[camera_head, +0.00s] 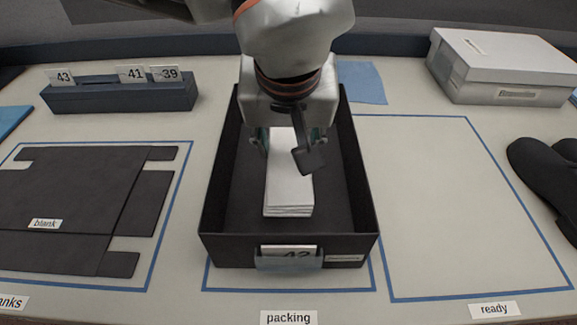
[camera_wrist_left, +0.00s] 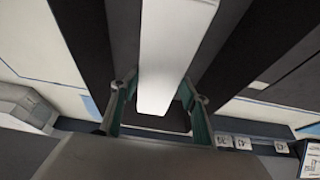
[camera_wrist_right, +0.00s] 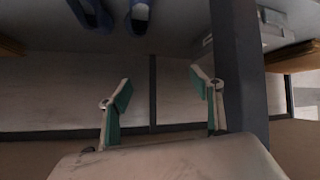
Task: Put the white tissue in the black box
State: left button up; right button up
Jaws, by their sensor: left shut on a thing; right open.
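The white tissue (camera_head: 288,190) is a folded, layered stack inside the open black box (camera_head: 365,190) in the head view. Its long side runs front to back. My left gripper (camera_head: 289,145) is over the back part of the box and shut on the tissue, with a finger on each side. In the left wrist view the tissue (camera_wrist_left: 170,50) runs between the fingers. Whether it touches the box floor is hard to tell. My right gripper (camera_wrist_right: 163,92) is open and empty in the right wrist view, away from the box.
A dark blank (camera_head: 80,205) lies flat at left. A holder (camera_head: 115,97) with numbered cards stands behind it. A white closed shoebox (camera_head: 500,65) is at back right, with black shoes (camera_head: 548,170) at the right edge. The outlined "ready" area (camera_head: 440,210) is clear.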

pick_arm(q)
jog(key=shift+f, duration=0.45)
notch_tip(320, 180, down, 5)
jog(key=shift+f+b, duration=0.1)
jog(key=shift+b, duration=0.65)
jog(key=shift+c, duration=0.3)
jog(key=o, duration=0.8)
pick_arm(e)
jog(key=shift+a+f, duration=0.1)
